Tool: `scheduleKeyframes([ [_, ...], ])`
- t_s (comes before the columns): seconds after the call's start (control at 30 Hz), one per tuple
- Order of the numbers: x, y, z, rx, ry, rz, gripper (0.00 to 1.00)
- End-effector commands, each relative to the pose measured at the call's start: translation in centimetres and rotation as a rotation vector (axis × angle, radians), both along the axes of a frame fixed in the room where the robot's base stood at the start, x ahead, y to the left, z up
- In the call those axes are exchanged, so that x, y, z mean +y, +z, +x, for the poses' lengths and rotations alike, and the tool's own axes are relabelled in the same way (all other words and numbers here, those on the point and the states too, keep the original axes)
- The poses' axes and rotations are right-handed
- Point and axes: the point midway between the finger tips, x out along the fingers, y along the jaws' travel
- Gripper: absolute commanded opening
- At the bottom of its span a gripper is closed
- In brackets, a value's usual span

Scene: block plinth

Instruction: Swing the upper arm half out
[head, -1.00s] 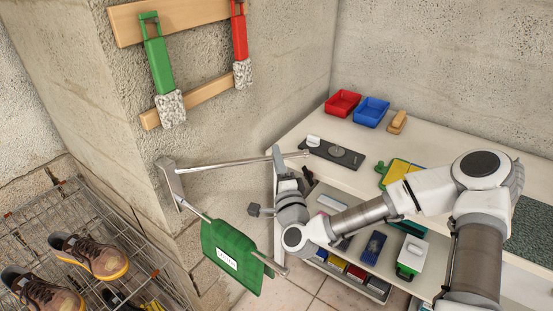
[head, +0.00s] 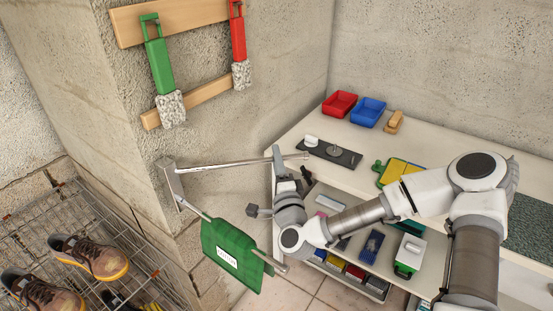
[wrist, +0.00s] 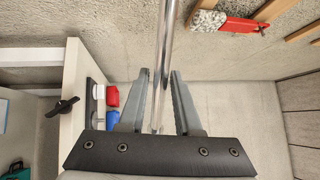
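The upper arm (head: 230,163) is a thin metal rod on a bracket (head: 170,178) on the concrete plinth's side. It sticks out to the right, over the bench edge. A lower rod (head: 277,266) on the same bracket carries a green cloth (head: 228,253) with a white label. My gripper (head: 278,156) is at the upper arm near its free end. In the wrist view the upper arm (wrist: 166,50) runs between the two fingers of my gripper (wrist: 160,75). Narrow gaps show beside the rod, so the fingers stand open around it.
A white bench (head: 300,135) stands right, with a red tray (head: 340,103), a blue tray (head: 369,111) and a dark plate (head: 330,152). A wire rack with shoes (head: 88,258) is at lower left. Green (head: 160,65) and red (head: 239,37) brushes hang on the plinth.

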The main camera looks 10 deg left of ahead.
Motion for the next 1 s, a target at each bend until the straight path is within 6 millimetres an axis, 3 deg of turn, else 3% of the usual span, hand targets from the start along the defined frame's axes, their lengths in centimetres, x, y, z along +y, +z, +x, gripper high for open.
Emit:
scheduleKeyframes([
  [0.37,-0.2,-0.2,-0.7,0.000,0.001,0.000,0.32],
  [0.57,-1.3,-1.0,-4.0,0.003,0.003,-0.002,0.32],
  [0.87,-3.7,-2.0,-10.9,0.007,0.004,0.000,0.32],
  [1.0,-4.0,-1.9,-11.7,0.003,-0.001,0.000,0.32],
])
